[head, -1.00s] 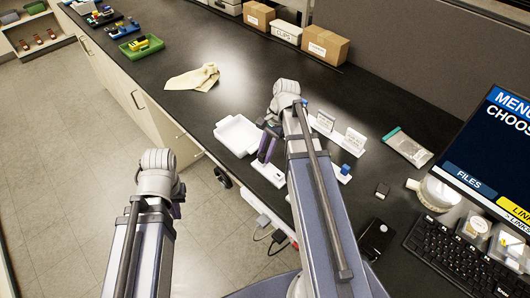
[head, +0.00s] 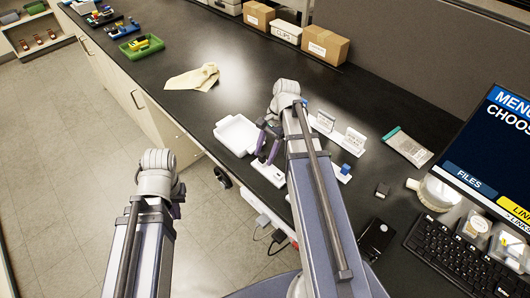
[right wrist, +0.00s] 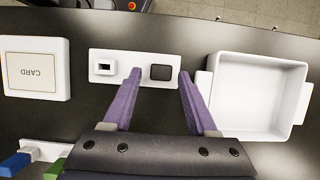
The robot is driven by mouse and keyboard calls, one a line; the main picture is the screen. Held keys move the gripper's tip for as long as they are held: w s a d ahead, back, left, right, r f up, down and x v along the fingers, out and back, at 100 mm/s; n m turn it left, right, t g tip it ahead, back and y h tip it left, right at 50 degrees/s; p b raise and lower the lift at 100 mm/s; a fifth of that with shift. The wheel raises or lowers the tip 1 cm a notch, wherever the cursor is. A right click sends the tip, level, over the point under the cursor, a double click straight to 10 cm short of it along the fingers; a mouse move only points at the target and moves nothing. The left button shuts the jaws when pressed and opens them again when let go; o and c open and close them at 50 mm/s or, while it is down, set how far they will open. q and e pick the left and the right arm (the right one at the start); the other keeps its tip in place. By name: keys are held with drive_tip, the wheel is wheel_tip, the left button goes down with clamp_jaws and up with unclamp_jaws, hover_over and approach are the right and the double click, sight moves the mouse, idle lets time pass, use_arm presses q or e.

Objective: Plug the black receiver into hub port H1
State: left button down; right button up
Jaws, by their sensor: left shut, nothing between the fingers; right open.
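A white plate (right wrist: 131,54) lies on the black bench in the right wrist view. It carries a small raised piece with a dark opening (right wrist: 105,67) at its left and a black block (right wrist: 161,72), perhaps the receiver, at its right. My right gripper (right wrist: 160,74) is open, with one purple finger on each side of the black block. I cannot tell whether the fingers touch it. The plate's end (head: 268,173) also shows in the head view, partly behind my right arm. My left gripper (head: 177,201) is shut and empty over the floor. No H1 label is readable.
A white tray (right wrist: 212,98) stands right of the plate in the wrist view, and a white CARD box (right wrist: 37,71) left. In the head view, a small dark block (head: 382,189), a black mouse-like item (head: 376,237) and a keyboard (head: 470,250) lie at right.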

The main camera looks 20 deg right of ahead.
drive_tip(key=shift+r, duration=0.1)
wheel_tip(320, 180, up, 7)
drive_tip(key=p, duration=0.7)
drive_tip(key=p+v, duration=0.7)
drive_tip(key=shift+r, duration=0.3)
drive_tip(key=shift+w+d, duration=0.1)
